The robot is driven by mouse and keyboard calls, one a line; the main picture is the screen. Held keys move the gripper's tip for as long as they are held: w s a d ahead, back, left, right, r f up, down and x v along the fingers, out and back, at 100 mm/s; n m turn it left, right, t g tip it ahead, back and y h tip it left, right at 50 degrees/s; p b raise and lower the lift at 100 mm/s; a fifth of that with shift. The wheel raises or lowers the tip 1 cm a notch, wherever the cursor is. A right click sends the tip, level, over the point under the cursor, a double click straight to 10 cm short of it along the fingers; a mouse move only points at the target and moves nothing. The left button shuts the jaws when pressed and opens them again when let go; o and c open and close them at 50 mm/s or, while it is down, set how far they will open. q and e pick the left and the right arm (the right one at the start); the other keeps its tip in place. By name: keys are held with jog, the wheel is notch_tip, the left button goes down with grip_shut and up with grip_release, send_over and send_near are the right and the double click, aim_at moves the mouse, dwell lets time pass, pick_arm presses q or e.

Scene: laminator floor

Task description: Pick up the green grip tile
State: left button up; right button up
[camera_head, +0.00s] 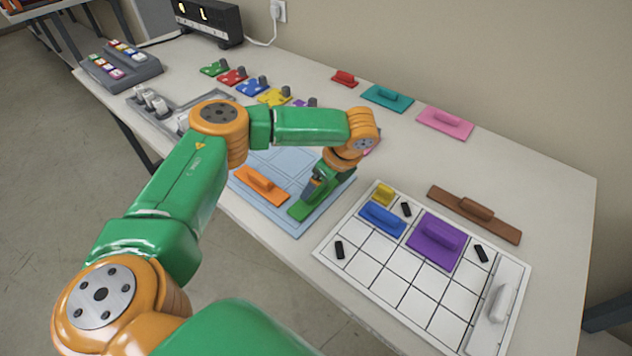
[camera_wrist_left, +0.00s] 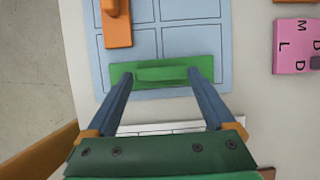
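The green grip tile (camera_head: 302,208) lies on the light blue board (camera_head: 297,233) near its front corner, partly hidden by my left gripper (camera_head: 316,185). In the left wrist view the green tile (camera_wrist_left: 122,76) lies crosswise with its raised handle up. The tips of my left gripper (camera_wrist_left: 160,76) are spread wide, one near each end of the handle. I cannot tell whether they touch it. My right gripper is not in view.
An orange tile (camera_head: 262,187) lies close beside the green one on the board. A white grid board (camera_head: 372,278) with yellow, blue and purple tiles stands to the right. A brown tile (camera_head: 488,220) and teal and pink tiles lie behind.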

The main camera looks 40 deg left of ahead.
pick_arm(q)
jog(key=shift+s+d+f, duration=0.1)
jog(key=shift+s+f, duration=0.35)
jog(key=shift+f, duration=0.2)
grip_shut()
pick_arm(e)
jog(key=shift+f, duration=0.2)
pick_arm(q)
jog(key=shift+w+r, duration=0.1)
jog(key=shift+r, duration=0.3)
jog(key=shift+w+a+r, duration=0.1)
jog(key=shift+r, duration=0.5)
jog(key=shift+w+a+r, duration=0.1)
jog(key=shift+r, duration=0.5)
jog(key=s+d+r+p, duration=0.2)
jog(key=s+d+r, duration=0.1)
jog(key=s+r, duration=0.6)
jog(key=s, duration=0.3)
jog(key=shift+s+d+r, duration=0.3)
jog(key=shift+s+d, duration=0.05)
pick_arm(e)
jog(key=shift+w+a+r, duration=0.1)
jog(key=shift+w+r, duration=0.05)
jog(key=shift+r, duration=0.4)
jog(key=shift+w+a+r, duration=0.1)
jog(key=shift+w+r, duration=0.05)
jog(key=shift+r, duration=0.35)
